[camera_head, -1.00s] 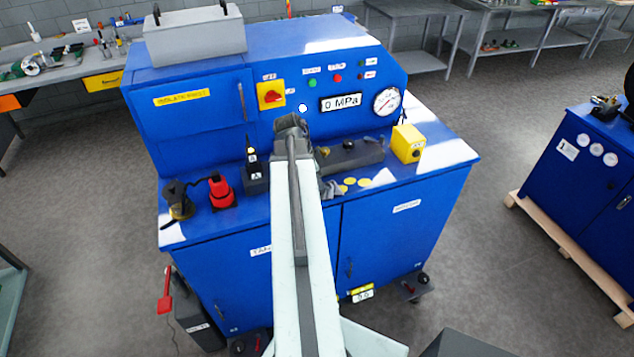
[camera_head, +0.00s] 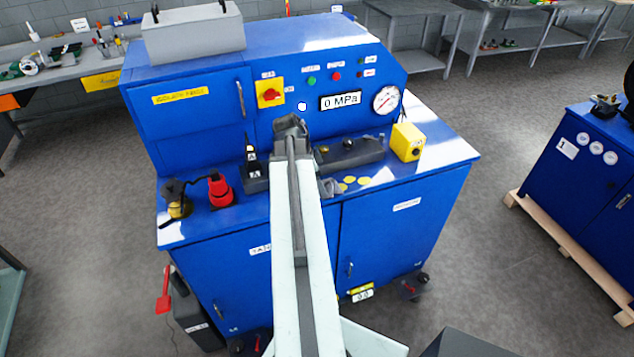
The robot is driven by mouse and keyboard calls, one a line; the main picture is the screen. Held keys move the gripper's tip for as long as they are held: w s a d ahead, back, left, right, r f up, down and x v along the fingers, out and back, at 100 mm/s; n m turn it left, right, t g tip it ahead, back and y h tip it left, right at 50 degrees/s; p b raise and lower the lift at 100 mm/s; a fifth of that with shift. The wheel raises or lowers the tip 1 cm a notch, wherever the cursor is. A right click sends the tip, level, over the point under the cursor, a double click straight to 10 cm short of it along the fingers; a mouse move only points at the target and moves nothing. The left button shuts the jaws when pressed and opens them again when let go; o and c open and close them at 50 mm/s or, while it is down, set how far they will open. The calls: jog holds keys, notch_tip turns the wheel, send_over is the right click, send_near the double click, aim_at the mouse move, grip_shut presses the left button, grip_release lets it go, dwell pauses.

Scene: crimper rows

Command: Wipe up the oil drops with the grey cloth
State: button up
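Several yellow oil drops (camera_head: 363,181) lie on the blue bench top, just right of my arm. A small grey crumpled thing, which looks like the grey cloth (camera_head: 329,187), lies at the left edge of the drops, partly hidden by my arm. My gripper (camera_head: 290,126) is at the far end of my pale arm, over the bench top in front of the blue panel. Its fingers are hidden or too small to make out, so I cannot tell whether it touches the cloth.
A dark grey block (camera_head: 350,154) stands behind the drops, and a yellow box (camera_head: 407,142) stands to the right. A red device (camera_head: 220,190) and a dark-and-yellow tool (camera_head: 177,199) stand on the left. The bench top's right end is clear.

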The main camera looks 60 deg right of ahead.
jog(key=shift+f+b, duration=0.45)
jog(key=shift+f, duration=0.15)
grip_shut()
jog(key=shift+r, duration=0.1)
